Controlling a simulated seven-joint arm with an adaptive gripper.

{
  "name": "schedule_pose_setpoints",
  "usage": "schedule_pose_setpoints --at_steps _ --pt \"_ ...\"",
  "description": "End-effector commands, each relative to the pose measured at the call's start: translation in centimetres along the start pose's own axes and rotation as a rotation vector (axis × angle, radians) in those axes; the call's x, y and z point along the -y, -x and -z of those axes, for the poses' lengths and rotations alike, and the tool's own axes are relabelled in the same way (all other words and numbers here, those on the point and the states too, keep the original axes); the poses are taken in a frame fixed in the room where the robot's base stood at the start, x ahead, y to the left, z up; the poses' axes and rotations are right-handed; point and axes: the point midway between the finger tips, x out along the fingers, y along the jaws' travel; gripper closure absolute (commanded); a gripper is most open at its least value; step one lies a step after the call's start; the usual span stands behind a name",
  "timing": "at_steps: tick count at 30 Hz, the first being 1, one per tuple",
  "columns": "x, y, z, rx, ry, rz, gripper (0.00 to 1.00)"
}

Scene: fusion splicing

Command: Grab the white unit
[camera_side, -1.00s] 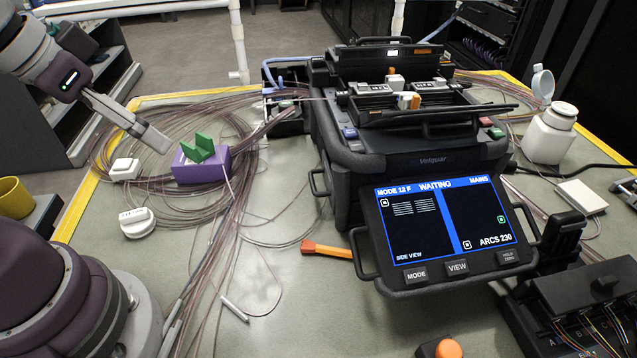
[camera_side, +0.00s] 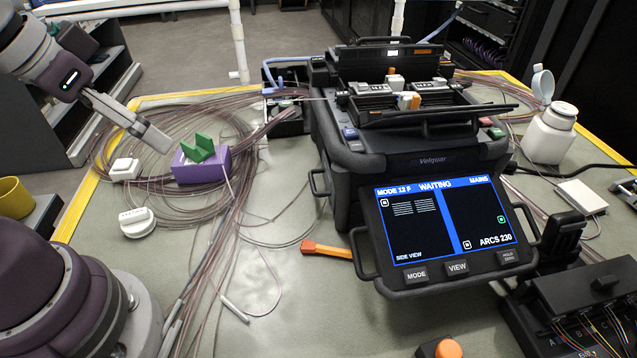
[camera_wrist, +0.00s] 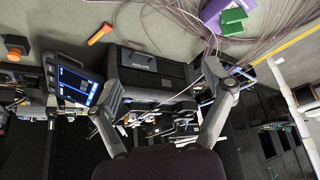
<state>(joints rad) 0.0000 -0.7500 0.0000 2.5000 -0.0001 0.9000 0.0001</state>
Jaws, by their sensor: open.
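Several white items could be the white unit, and I cannot tell which one is meant. In the side view a small white box (camera_side: 124,169) and a round white piece with a ribbed top (camera_side: 137,222) sit at the left of the mat. A flat white box (camera_side: 581,197) lies at the far right. My gripper (camera_side: 157,139) is at the upper left, above the fibre coils, apart from all of these. In the wrist view my gripper (camera_wrist: 168,84) has its two fingers spread wide with nothing held between them. None of these white items shows clearly there.
A purple block (camera_side: 201,166) with a green top sits near my gripper. The black splicer (camera_side: 415,160) fills the centre. A white bottle (camera_side: 549,135) stands right of it. An orange-handled tool (camera_side: 327,248) lies in front. Loose fibre coils (camera_side: 185,125) cover the left.

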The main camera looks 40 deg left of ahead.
Motion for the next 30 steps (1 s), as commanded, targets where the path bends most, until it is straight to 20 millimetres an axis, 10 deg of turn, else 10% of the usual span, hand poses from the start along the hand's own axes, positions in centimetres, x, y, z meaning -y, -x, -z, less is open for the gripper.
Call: schedule_pose_setpoints --at_steps 11,18,24,30 --pt "1.2 -0.3 1.2 0.031 0.056 0.025 0.15" --pt "12.5 -4.6 4.6 0.185 0.385 0.148 0.15" --pt "22.6 -8.8 0.7 0.291 0.616 0.213 0.15" --pt "26.1 -10.7 -2.4 0.327 0.694 0.23 0.15"
